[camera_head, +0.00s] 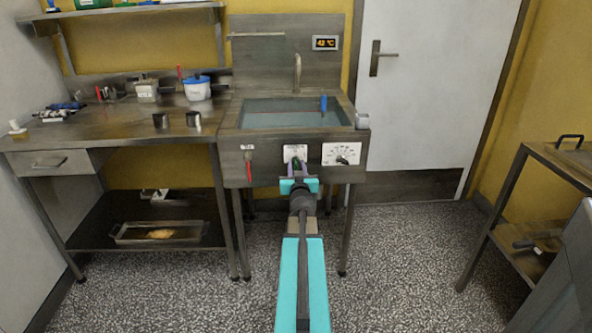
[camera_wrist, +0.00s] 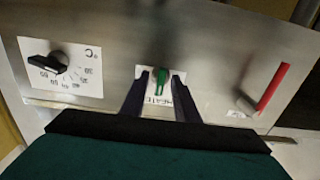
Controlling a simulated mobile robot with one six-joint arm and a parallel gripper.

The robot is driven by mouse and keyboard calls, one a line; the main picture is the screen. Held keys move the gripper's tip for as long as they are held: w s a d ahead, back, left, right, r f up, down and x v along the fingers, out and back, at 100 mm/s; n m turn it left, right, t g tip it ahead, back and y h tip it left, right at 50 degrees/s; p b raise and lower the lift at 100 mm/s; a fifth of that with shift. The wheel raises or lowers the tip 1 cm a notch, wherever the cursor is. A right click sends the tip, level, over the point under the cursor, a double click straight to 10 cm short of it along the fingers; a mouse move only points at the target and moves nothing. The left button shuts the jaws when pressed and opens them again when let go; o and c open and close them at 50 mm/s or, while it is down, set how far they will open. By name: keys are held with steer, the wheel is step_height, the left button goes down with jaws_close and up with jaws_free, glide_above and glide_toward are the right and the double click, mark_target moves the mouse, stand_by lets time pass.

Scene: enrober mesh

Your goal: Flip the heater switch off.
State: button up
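The heater switch is a small green lever on a white label plate on the sink unit's front panel. It shows in the wrist view (camera_wrist: 160,80) and, partly covered by my gripper, in the head view (camera_head: 296,161). The label reads "HEATE…", with the rest hidden by a finger. My gripper (camera_head: 298,171) is at the panel, its two dark fingers apart, one on each side of the green lever. Gaps show between lever and fingers in the wrist view, so it is open. I cannot tell how far the fingertips are from the panel.
A black dial (camera_wrist: 44,64) on a numbered plate sits right of the switch in the head view; a red lever (camera_head: 249,171) sits left. The water-filled basin (camera_head: 230,116) is above. A steel table (camera_head: 95,132) stands left; open floor lies in front.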

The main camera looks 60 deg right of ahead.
steer(key=shift+a, duration=0.15)
steer(key=p+v, duration=0.7)
steer(key=v, duration=0.1)
stand_by(0.8)
steer(key=p+v, duration=0.2)
steer(key=p, duration=0.3)
steer(key=shift+r, duration=0.1)
steer(key=shift+p+v, duration=1.75)
steer(key=shift+p, duration=1.2)
